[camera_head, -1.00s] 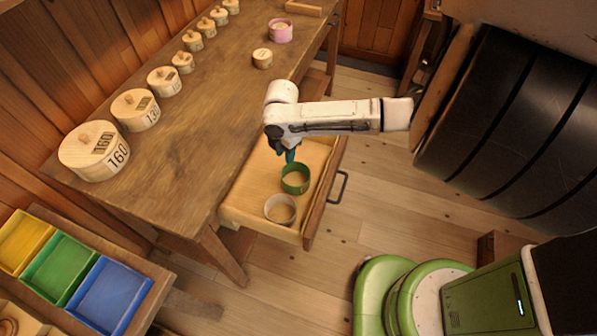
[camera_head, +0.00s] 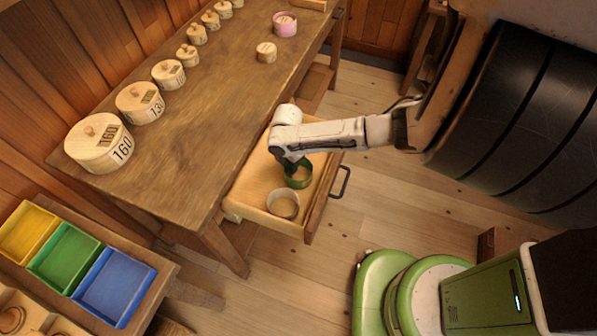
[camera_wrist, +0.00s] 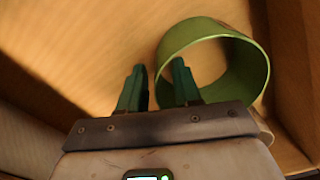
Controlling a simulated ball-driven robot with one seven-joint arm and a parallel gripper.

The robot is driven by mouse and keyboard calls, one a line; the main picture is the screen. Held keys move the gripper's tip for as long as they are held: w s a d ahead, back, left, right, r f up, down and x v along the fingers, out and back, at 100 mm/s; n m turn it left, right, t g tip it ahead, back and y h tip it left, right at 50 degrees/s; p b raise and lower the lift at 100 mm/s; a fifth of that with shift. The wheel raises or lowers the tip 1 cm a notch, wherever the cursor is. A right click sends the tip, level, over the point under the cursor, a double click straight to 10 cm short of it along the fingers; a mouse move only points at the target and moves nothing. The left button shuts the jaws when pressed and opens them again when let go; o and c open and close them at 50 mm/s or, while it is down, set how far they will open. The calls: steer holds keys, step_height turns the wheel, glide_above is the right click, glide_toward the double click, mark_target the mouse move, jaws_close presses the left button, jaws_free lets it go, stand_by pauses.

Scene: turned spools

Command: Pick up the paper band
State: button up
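A green band (camera_head: 298,182), an open ring, stands in the pulled-out drawer. A whitish band (camera_head: 283,205) stands nearer the drawer's front left end. I cannot tell from the pictures which is paper. My gripper (camera_head: 291,165) is down in the drawer at the green band's far left side. In the wrist view, my gripper (camera_wrist: 158,65) is open with its two dark green fingers apart. The green band (camera_wrist: 255,65) lies at the right finger, which overlaps its left wall. The left finger is outside it. I cannot tell whether they touch.
The drawer (camera_head: 251,192) has low walls close around the bands. The wooden table (camera_head: 195,130) carries a row of numbered lidded spools (camera_head: 99,142), a small spool (camera_head: 266,52) and a pink band (camera_head: 285,24). Yellow, green and blue trays (camera_head: 115,285) are at lower left.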

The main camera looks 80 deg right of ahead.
steer(key=shift+c, duration=0.4)
jaws_close()
